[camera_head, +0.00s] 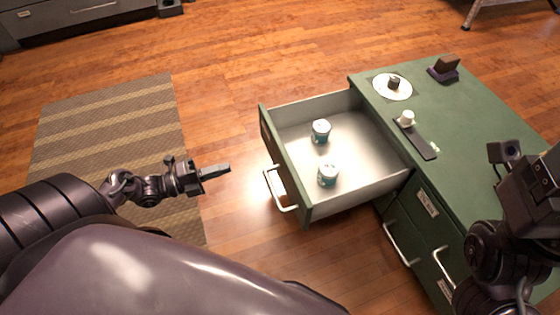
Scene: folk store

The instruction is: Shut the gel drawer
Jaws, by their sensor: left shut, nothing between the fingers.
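The gel drawer (385,176) is pulled well out of the green cabinet (478,130), toward the left. Two small white and teal jars stand in it: one jar (321,131) toward the back and one jar (328,175) nearer the front. The drawer's pale bar handle (278,190) is on its green front panel. My left gripper (222,171) is shut and empty, in the air to the left of the handle and apart from it. My right arm is over the cabinet top at the right edge. Its fingertips cannot be made out clearly.
On the cabinet top are a white disc (403,88) with a dark knob, a dark block (444,68), a white cup (407,118) and a dark flat strip (422,146). More closed drawers show below. A striped rug (110,130) lies left; wooden floor is clear behind the drawer.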

